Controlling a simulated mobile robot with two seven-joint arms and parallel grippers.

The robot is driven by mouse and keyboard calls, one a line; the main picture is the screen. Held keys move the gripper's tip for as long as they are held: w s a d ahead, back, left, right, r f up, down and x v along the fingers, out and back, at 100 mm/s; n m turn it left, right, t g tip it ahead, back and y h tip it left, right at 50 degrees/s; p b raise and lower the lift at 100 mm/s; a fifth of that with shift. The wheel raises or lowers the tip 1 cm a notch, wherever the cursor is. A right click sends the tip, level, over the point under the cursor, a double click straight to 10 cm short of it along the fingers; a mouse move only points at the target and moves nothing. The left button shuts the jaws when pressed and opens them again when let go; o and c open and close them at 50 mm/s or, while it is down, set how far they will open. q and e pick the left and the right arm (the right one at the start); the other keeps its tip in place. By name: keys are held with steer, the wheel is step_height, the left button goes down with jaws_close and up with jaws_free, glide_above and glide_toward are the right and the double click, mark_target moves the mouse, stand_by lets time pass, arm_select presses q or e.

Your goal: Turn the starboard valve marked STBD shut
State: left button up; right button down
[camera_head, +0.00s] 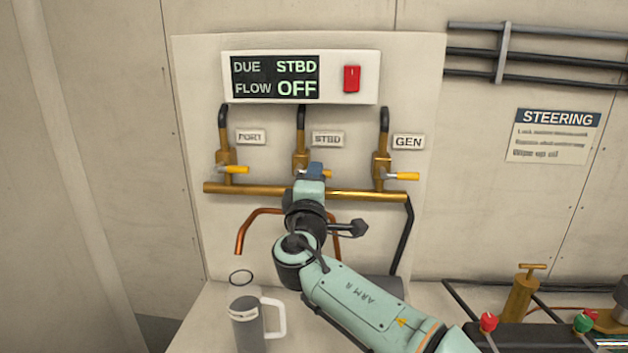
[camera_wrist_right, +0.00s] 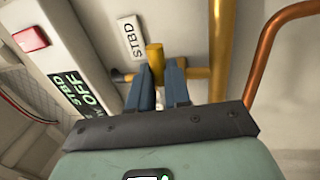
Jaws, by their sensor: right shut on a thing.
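The STBD valve sits on the middle pipe, below the STBD label (camera_head: 327,139). Its brass body (camera_head: 300,160) is partly hidden behind my right gripper (camera_head: 315,172). A yellow-orange bit of its handle (camera_head: 328,174) shows just right of the gripper, pointing right, across the upright pipe. In the right wrist view my right gripper (camera_wrist_right: 160,88) has its two blue fingers on either side of the yellow handle (camera_wrist_right: 154,58), shut on it. The display (camera_head: 275,77) reads DUE STBD, FLOW OFF. My left gripper is out of view.
The PORT valve handle (camera_head: 236,169) and GEN valve handle (camera_head: 402,176) stand either side, both pointing right. A brass manifold (camera_head: 250,189) runs below. A red switch (camera_head: 351,79) is beside the display. A grey mug (camera_head: 246,325) stands below on the bench.

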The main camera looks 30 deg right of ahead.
steer(key=shift+n, duration=0.3)
steer(key=c, duration=1.1)
jaws_free()
steer(key=shift+r, duration=0.1)
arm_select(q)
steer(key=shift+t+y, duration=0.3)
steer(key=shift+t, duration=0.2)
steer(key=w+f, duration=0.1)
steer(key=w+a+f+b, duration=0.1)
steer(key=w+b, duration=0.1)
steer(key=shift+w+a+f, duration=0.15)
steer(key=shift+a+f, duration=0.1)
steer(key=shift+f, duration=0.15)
arm_select(e)
steer(key=v, duration=1.3)
steer(key=shift+s+a, duration=0.1)
steer(key=shift+s, duration=0.05)
